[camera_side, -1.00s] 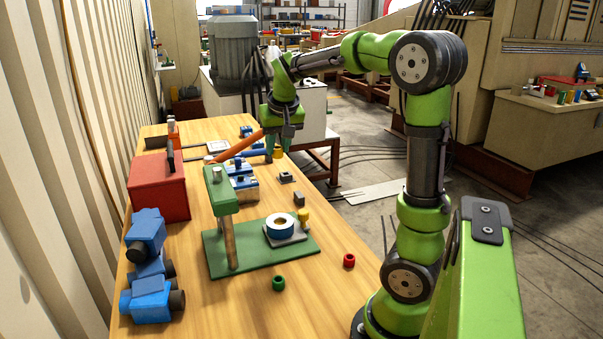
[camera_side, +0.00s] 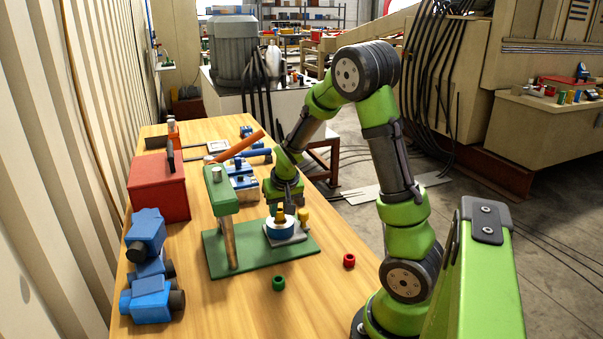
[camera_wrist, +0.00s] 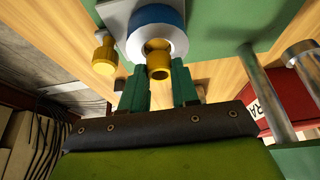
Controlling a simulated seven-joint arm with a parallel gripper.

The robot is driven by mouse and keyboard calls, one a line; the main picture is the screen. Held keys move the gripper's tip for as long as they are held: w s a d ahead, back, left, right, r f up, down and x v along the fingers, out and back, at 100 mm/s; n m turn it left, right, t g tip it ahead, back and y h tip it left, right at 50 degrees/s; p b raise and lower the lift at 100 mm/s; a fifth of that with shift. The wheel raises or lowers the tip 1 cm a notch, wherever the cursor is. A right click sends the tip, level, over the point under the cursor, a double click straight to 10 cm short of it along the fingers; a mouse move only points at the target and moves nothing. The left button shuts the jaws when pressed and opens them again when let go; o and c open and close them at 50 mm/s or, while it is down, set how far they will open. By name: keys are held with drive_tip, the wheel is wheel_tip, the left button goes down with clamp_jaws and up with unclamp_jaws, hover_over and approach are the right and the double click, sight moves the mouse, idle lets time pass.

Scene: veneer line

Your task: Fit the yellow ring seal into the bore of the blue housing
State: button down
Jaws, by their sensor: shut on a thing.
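The yellow ring seal (camera_side: 280,215) is between the fingers of my gripper (camera_side: 281,208), which is shut on it. In the wrist view my green fingertips (camera_wrist: 158,70) hold the ring seal (camera_wrist: 158,58) from both sides. The blue housing (camera_side: 279,233) is a short round body with a pale top, standing on a grey plate on a green base. In the wrist view the housing (camera_wrist: 157,14) is just beyond the ring seal, which overlaps its pale face. The ring seal is right over the housing; I cannot tell whether it touches or enters the bore, which is mostly hidden.
A yellow-topped part (camera_side: 304,215) stands close beside the housing. A green ring (camera_side: 278,283) and a red ring (camera_side: 349,260) lie on the table in front. A red box (camera_side: 158,190) is farther left.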

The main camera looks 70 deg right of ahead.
drive_tip(key=shift+f, duration=0.5)
